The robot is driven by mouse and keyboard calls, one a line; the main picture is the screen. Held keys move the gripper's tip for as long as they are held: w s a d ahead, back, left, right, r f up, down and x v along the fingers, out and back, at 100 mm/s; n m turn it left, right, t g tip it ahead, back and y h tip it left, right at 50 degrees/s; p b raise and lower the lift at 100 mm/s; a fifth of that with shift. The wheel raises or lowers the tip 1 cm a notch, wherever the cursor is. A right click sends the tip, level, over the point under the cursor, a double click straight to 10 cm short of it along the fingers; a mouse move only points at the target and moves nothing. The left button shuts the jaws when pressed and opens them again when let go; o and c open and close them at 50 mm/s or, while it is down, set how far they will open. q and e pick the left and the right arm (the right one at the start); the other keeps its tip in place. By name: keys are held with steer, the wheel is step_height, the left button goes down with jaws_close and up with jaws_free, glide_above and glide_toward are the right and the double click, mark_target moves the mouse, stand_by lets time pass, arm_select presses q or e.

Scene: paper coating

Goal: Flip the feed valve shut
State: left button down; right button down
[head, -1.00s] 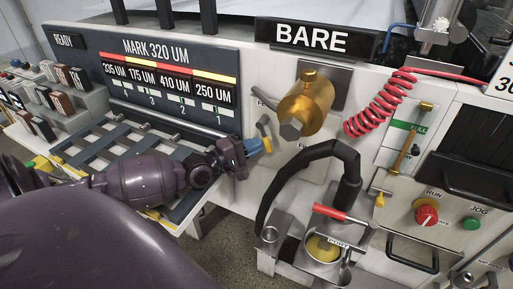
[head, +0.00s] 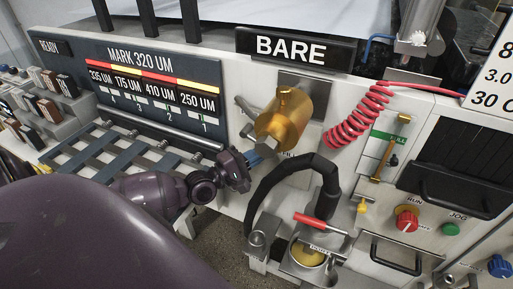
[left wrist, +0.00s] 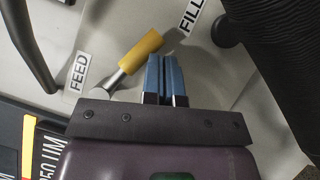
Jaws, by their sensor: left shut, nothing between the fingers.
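The feed valve is a short metal lever with a yellow grip (left wrist: 141,50), on a pale panel in the left wrist view. The lever slants between a FEED label (left wrist: 79,72) at its metal end and a FILL label (left wrist: 190,14) near its yellow end. My left gripper (left wrist: 170,62) is shut, its blue fingers together and empty, just right of the yellow grip. I cannot tell whether they touch it. In the head view the left gripper (head: 265,152) is below and left of the brass cylinder (head: 285,118), and the yellow grip is not visible. My right gripper is out of view.
A black hose (head: 270,185) arches just right of the left gripper, down towards a cup and a red-handled part (head: 315,221). A coiled red hose (head: 358,118) hangs further right. A slatted rack (head: 95,150) lies left. The BARE sign (head: 292,48) is above.

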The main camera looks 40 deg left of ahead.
arm_select(q)
steer(key=shift+w+d+r+n+t, duration=0.25)
steer(key=shift+d+r+n+t, duration=0.25)
steer(key=shift+d+r+n, duration=0.35)
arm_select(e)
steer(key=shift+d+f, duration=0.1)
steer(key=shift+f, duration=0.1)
arm_select(q)
steer(key=shift+a+r, duration=0.1)
steer(key=shift+a, duration=0.05)
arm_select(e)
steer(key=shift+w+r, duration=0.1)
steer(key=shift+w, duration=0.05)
